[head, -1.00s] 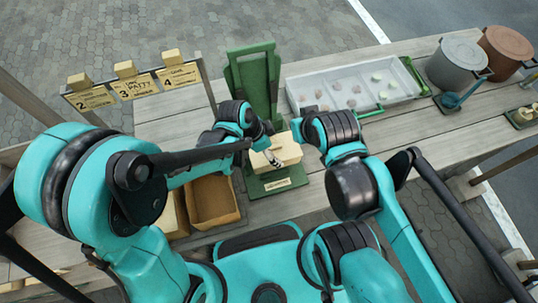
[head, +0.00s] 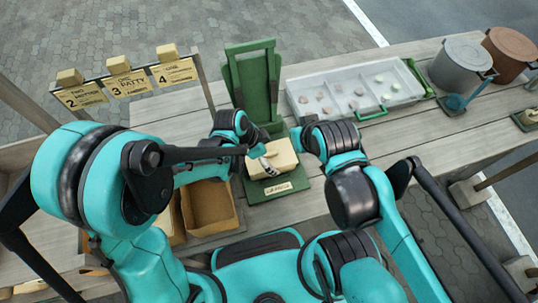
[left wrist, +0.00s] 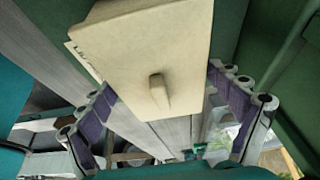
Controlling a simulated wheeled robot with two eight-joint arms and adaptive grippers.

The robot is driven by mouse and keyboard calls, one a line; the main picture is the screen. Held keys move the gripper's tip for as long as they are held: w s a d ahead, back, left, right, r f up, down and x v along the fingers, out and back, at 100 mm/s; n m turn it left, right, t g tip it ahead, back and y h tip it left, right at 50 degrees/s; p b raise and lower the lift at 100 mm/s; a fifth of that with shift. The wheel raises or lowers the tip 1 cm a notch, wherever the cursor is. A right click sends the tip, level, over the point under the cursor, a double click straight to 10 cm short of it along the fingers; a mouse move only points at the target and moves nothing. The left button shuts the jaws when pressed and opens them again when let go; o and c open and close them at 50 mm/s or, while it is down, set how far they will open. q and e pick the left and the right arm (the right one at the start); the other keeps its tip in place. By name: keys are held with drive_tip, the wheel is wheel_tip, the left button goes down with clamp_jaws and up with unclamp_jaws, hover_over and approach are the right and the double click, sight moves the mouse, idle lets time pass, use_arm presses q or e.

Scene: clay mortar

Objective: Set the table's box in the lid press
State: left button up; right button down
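The cream box (head: 283,160) sits over the base of the green lid press (head: 291,187), whose tall back frame (head: 254,85) stands upright behind it. The box fills the upper middle of the left wrist view (left wrist: 165,45), with a small peg-like knob on its face. My left gripper (head: 266,163) is at the box's left front side. In the left wrist view its purple-padded fingers (left wrist: 165,105) are spread apart, one on each side of the box's near end. My right gripper (head: 297,137) is near the box's back right; its fingers are mostly hidden by its wrist.
An open brown carton (head: 210,207) stands left of the press. A clear tray with small pieces (head: 352,92) lies behind right. A grey pot (head: 461,66) and a brown pot (head: 508,54) stand far right. Number signs (head: 128,84) hang at the left.

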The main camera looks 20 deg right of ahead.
use_arm(q)
drive_tip(key=shift+r, duration=0.1)
drive_tip(key=shift+r, duration=0.2)
drive_tip(key=p+v, duration=0.5)
drive_tip(key=v, duration=0.6)
drive_tip(key=shift+a+r, duration=0.15)
drive_tip(key=shift+r, duration=0.25)
use_arm(e)
wheel_tip(320, 180, up, 5)
